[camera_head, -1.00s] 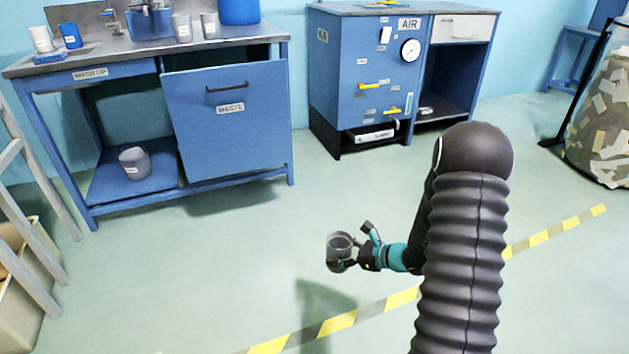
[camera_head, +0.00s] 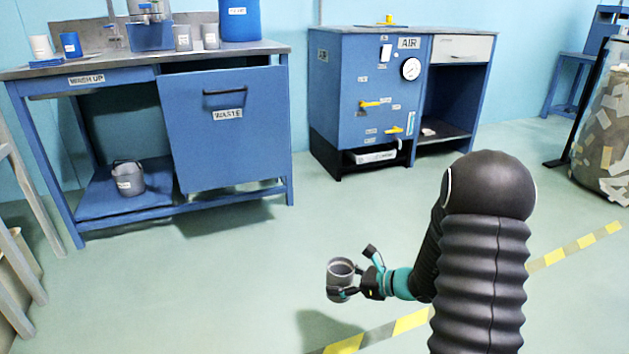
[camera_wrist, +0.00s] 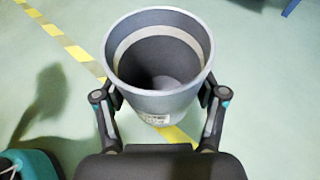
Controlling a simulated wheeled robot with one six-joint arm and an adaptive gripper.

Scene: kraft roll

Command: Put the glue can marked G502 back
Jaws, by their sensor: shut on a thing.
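My gripper (camera_head: 357,281) is shut on a grey, open-topped can (camera_head: 341,268), held upright above the floor in front of the arm. In the wrist view the can (camera_wrist: 180,100) sits between both fingers of my gripper (camera_wrist: 163,97). Its inside looks empty, with a pale band below the rim. A white label shows low on its side, but its text is too small to read, so I cannot tell whether it is G502. Two similar grey cans (camera_head: 182,38) (camera_head: 210,36) stand on the wash-up bench, with unreadable labels.
The wash-up bench (camera_head: 40,72) has a WASTE front (camera_head: 228,130) and a grey bucket (camera_head: 128,178) on its lower shelf. A blue AIR cabinet (camera_head: 350,90) stands to its right. A drum of scraps (camera_head: 605,130) is at far right. Floor between is clear, with a yellow-striped line (camera_head: 410,322).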

